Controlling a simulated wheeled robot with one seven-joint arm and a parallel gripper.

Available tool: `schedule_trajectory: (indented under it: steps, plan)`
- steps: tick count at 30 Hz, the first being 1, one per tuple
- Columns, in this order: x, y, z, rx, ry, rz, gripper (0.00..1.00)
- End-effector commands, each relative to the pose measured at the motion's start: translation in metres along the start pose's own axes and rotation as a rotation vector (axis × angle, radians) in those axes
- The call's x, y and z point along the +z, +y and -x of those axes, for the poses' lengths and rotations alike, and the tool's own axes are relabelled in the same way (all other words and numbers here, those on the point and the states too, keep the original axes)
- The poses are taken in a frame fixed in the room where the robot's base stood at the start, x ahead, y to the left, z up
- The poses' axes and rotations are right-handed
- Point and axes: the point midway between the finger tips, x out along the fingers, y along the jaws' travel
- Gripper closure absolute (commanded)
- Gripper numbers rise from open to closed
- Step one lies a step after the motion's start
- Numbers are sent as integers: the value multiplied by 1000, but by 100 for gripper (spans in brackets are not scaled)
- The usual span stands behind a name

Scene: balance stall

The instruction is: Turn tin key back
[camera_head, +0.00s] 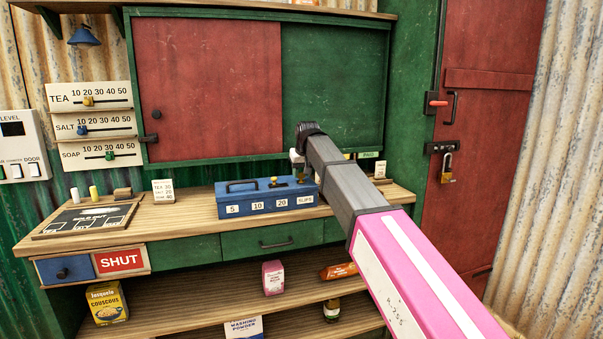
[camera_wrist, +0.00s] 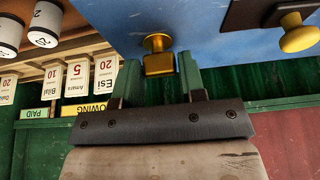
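The blue tin (camera_head: 265,196) stands on the wooden counter, with a black handle on its lid and number labels along its front. In the wrist view the tin's blue surface (camera_wrist: 215,35) fills the top. A yellow key-like piece (camera_wrist: 158,63) sticks out from it. My gripper (camera_wrist: 159,66) has its two green fingers apart, one on each side of this piece. The right finger looks very close to it; I cannot tell whether they touch. A round yellow knob (camera_wrist: 299,36) on a dark plate is farther right.
White cylinders (camera_wrist: 45,22) and name cards (camera_wrist: 78,78) stand to the left in the wrist view. A padlocked red door (camera_head: 482,150) is at right.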

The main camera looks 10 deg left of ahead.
Motion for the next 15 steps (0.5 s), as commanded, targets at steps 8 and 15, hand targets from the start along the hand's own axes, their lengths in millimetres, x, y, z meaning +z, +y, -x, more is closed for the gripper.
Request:
schedule_trajectory:
  steps: [8, 15]
  plan:
    - [0, 0, 0, -2, 0, 3, 90]
    - [0, 1, 0, -24, 0, 57, 90]
